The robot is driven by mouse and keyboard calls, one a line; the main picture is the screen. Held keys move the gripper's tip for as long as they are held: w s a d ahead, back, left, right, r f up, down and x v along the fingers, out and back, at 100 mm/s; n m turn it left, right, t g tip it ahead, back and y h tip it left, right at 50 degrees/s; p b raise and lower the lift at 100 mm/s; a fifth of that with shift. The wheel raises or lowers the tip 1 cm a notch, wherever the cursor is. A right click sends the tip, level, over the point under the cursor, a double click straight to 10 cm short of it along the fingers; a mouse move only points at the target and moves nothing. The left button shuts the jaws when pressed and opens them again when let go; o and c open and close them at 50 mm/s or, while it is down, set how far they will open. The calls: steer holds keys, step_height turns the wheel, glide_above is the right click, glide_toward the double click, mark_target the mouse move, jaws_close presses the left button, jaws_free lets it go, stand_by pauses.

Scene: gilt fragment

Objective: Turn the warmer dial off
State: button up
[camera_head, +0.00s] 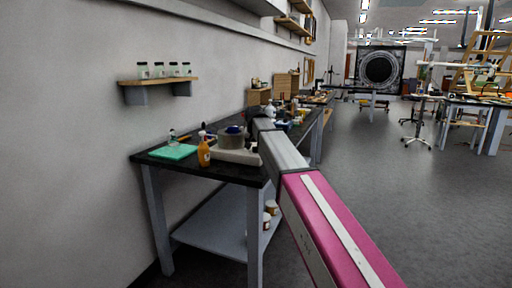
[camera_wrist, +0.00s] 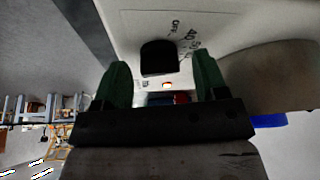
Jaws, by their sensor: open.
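The warmer (camera_head: 237,156) is a low white unit on the dark bench, with a grey round pot (camera_head: 229,142) on it. In the wrist view its white panel (camera_wrist: 225,15) carries printed marks including "OFF". The black dial (camera_wrist: 159,57) stands out from this panel, and a small lit indicator (camera_wrist: 167,85) shows beside it. My gripper (camera_wrist: 161,68) is open, with one green finger on each side of the dial. I cannot tell whether the fingers touch it. The dial's pointer is not discernible. In the head view my arm hides the gripper and the dial.
A green mat (camera_head: 174,152) and an orange bottle (camera_head: 204,153) are left of the warmer on the bench (camera_head: 225,172). More items crowd the bench behind. A wall shelf (camera_head: 158,82) holds several jars.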

steer(key=c, duration=0.9)
steer(key=shift+n, duration=0.3)
steer(key=n, duration=0.1)
steer(key=n+y, duration=0.1)
steer(key=n, duration=0.1)
steer(key=n+y, duration=0.1)
steer(key=n, duration=0.1)
steer(key=shift+w+d, duration=0.1)
steer(key=shift+d, duration=0.15)
steer(key=n+g+y, duration=0.1)
steer(key=n, duration=0.2)
steer(key=n+g+y, duration=0.1)
steer(key=n, duration=0.2)
steer(key=shift+w+d, duration=0.1)
steer(key=shift+n, duration=0.3)
